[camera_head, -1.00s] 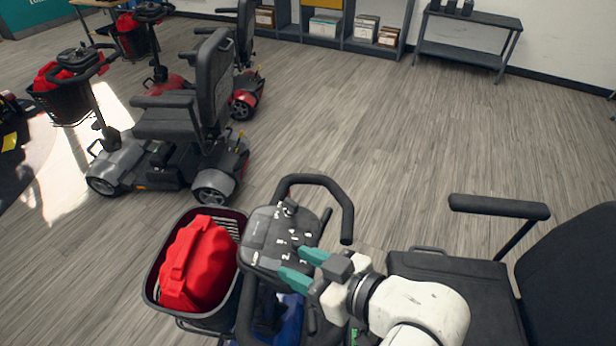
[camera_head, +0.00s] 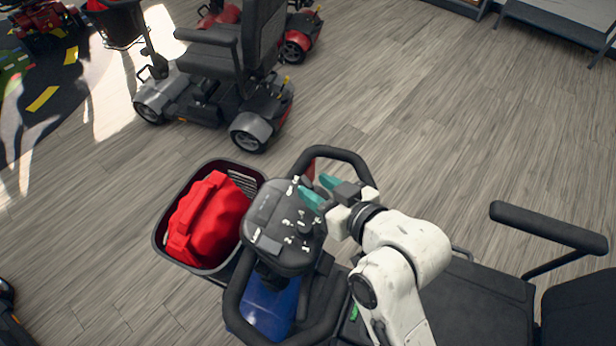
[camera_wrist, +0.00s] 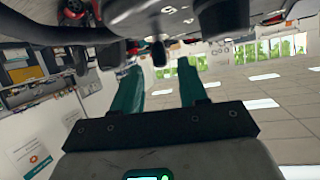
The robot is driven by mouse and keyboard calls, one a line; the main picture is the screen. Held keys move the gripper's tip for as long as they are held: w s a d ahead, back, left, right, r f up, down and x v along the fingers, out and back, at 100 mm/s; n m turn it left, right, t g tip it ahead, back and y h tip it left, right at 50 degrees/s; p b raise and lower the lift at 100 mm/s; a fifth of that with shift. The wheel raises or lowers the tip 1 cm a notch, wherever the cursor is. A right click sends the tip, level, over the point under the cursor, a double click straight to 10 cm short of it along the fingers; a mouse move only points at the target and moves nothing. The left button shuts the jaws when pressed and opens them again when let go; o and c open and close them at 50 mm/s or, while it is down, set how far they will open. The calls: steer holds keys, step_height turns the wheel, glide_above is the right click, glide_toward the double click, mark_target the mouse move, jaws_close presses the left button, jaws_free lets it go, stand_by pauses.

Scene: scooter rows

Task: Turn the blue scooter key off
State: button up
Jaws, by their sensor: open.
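The blue scooter (camera_head: 262,306) stands in front of me, its blue body showing below the black control console (camera_head: 270,240). The console has white markings and a round dial, with a looped black handlebar around it. My gripper (camera_head: 320,192) is at the far right edge of the console, its two teal fingers apart and empty. In the wrist view the teal fingers (camera_wrist: 158,85) reach up toward the dark console underside (camera_wrist: 190,15), with a small dark piece hanging near them. I cannot tell which part is the key.
A black basket (camera_head: 163,228) with a red bag (camera_head: 208,222) is at the console's left. The scooter's black seat (camera_head: 480,300) and armrest (camera_head: 545,228) are at right. A grey scooter (camera_head: 215,95) stands behind; open wood floor (camera_head: 400,110) lies to the right.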

mark_target(310, 185)
steer(key=shift+x, duration=1.9)
steer(key=shift+c, duration=0.2)
jaws_close()
